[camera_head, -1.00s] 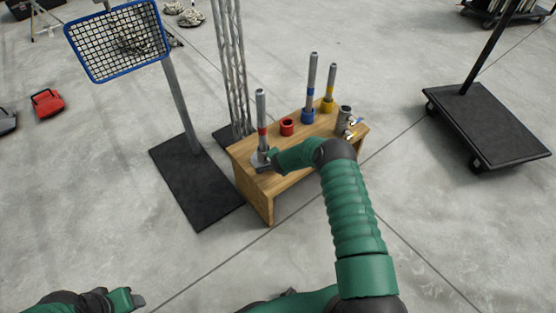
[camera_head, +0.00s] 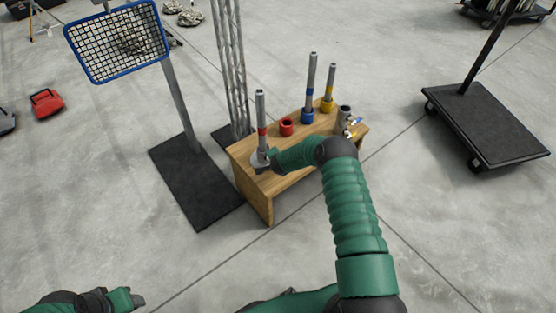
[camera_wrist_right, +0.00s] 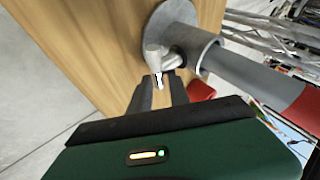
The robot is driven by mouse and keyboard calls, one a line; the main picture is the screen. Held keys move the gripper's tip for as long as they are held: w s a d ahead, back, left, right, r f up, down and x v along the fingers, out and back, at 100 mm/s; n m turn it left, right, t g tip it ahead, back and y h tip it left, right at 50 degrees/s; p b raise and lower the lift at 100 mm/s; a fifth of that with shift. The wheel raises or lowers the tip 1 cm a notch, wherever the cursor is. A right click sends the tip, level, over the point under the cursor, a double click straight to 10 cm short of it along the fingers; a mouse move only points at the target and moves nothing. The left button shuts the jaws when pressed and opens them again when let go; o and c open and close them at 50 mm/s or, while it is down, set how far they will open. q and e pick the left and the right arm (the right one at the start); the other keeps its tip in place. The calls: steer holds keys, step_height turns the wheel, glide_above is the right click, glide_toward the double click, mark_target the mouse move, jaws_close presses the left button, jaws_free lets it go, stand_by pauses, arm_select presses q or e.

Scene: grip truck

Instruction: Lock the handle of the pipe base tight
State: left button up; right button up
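The pipe base is a grey metal flange with a short grey collar, seen in the right wrist view (camera_wrist_right: 210,54) on the wooden bench top. A grey pipe with a red band (camera_head: 261,112) stands upright in it. The base's small silver handle (camera_wrist_right: 162,60), with a pale tip, sticks out beside the collar. My right gripper (camera_wrist_right: 160,82) is at the handle, its two dark fingers apart with the handle's tip at the gap between them. Whether they touch it is unclear. My left gripper (camera_head: 137,299) is low at the left, away from the bench; its fingers are unclear.
The wooden bench (camera_head: 255,195) also carries a red socket (camera_head: 287,127), a blue base (camera_head: 308,116) with pipe, a yellow base (camera_head: 327,104) with pipe and a metal fitting. A black-based stand (camera_head: 195,190) is left of the bench, a black cart (camera_head: 487,122) to the right.

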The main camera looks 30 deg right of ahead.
steer(key=p+v, duration=0.5)
steer(key=v, duration=1)
steer(key=shift+s+a+r+p, duration=0.2)
steer(key=shift+s+r+p, duration=0.1)
steer(key=shift+p, duration=0.1)
